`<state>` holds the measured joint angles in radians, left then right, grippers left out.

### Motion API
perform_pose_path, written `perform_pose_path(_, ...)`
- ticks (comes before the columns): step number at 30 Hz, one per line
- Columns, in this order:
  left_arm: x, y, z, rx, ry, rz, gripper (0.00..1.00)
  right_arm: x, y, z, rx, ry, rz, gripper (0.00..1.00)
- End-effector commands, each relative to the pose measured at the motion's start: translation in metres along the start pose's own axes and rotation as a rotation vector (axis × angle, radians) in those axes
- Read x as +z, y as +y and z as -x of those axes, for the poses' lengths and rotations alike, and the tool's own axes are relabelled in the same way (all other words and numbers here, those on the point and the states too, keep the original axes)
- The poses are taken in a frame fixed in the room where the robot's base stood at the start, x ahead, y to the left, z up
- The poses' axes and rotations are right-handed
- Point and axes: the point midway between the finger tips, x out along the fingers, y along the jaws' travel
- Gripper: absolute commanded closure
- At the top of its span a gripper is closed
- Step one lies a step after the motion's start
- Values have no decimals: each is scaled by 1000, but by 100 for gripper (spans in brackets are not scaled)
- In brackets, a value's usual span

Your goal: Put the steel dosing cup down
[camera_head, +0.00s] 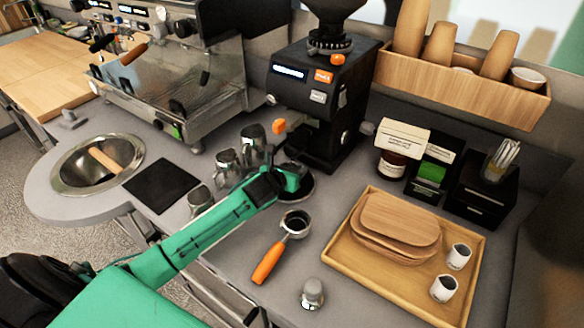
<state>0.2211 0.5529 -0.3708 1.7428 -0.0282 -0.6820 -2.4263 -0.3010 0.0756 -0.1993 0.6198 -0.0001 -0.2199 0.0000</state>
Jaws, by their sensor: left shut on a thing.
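My left gripper (294,180) reaches in from the lower left and is at the front foot of the black grinder (318,110), over a dark round base (303,194). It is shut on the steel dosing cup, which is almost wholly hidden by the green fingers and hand. I cannot tell whether the cup touches the surface below. My right gripper is not in view.
Steel jugs (226,163) stand left of my gripper. A portafilter with an orange handle (268,262) and a steel tamper (312,293) are on the grey counter in front. A wooden tray (398,297) with boards and cups is at right. A black mat (160,186) lies empty.

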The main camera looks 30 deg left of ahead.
Motion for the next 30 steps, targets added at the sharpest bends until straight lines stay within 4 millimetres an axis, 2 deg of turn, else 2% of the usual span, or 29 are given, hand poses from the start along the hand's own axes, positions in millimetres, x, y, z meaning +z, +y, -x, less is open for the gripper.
perform_pose_path(8, -2, 1, -1, 1, 0, 0, 81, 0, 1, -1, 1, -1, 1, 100)
perform_pose_path(9, -2, 0, -1, 1, 0, 1, 43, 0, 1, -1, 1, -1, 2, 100)
perform_pose_path(11, -2, 0, -1, 1, 0, 1, 31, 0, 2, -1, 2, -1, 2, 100)
perform_pose_path(12, -2, 0, -1, 1, 0, 1, 29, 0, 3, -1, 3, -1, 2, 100)
perform_pose_path(23, 0, 0, 3, 0, 0, -1, 29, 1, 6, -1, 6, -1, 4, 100)
perform_pose_path(26, -1, 1, 14, 0, 0, -2, 29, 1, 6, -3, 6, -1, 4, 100)
perform_pose_path(30, -2, 1, 37, -1, 0, -4, 29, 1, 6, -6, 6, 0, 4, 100)
